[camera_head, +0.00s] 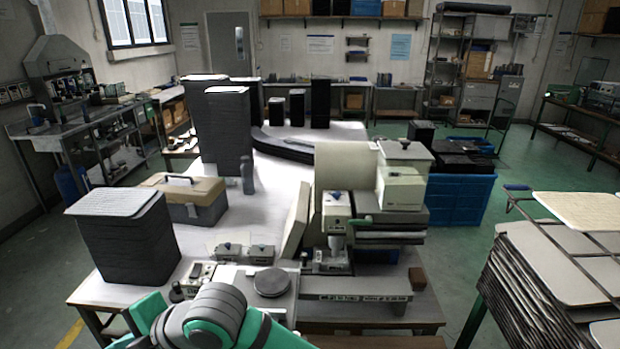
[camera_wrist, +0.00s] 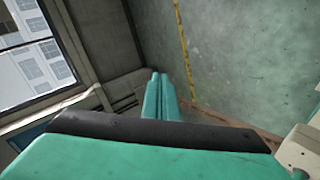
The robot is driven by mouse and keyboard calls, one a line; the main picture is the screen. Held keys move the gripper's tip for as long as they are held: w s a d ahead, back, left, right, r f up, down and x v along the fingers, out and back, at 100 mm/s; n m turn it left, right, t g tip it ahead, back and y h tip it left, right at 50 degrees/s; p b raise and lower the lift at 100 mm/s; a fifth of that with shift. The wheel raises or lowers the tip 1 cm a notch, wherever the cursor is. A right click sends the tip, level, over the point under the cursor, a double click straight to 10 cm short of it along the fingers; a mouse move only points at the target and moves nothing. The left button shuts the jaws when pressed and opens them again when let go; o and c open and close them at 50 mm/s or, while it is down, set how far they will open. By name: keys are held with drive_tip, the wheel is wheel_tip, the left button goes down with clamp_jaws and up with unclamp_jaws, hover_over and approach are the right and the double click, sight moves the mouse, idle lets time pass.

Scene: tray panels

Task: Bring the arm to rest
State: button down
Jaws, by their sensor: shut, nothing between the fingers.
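My gripper (camera_wrist: 160,78) shows in the wrist view as two teal fingers pressed side by side, with nothing between them. It points past a grey wall towards the green floor, clear of any object. In the head view my teal and grey arm is folded low at the bottom left, in front of the near edge of the white table (camera_head: 265,190). The gripper itself cannot be made out in the head view.
Stacked dark trays (camera_head: 128,245) stand on the table's left, beside a beige toolbox (camera_head: 185,196). A flat device with a round plate (camera_head: 271,282) lies close to my arm. Panels on a rack (camera_head: 540,275) stand at right. Open floor (camera_wrist: 225,60) shows in the wrist view.

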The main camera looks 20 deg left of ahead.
drive_tip(key=w+r+m+t+y, duration=0.6)
drive_tip(key=w+m+y, duration=0.2)
drive_tip(key=m, duration=0.3)
drive_tip(key=w+d+f+m+t+h, duration=0.35)
drive_tip(key=d+f+m+t, duration=0.25)
drive_tip(key=d+m, duration=0.2)
drive_tip(key=w+d+f+m+t+h, duration=0.2)
drive_tip(key=d+f+m+t+h, duration=0.3)
drive_tip(key=d+m, duration=0.3)
drive_tip(key=s+d+f+m+t+h, duration=0.1)
drive_tip(key=s+d+f+m+h, duration=0.35)
drive_tip(key=d+f, duration=0.25)
drive_tip(key=s+d+f+m+t+h, duration=0.1)
drive_tip(key=s+d+f+m+h, duration=0.2)
drive_tip(key=s+d+f, duration=0.35)
drive_tip(key=s+d+f+h, duration=0.1)
drive_tip(key=s+d+f, duration=0.1)
drive_tip(key=s+d, duration=0.4)
drive_tip(key=s+d+f+g+h, duration=0.1)
drive_tip(key=s+d+f+h, duration=0.1)
drive_tip(key=s+d, duration=0.5)
drive_tip(key=s+n, duration=0.1)
drive_tip(key=s, duration=0.1)
drive_tip(key=shift+s+f+g, duration=0.3)
drive_tip(key=shift+f, duration=0.1)
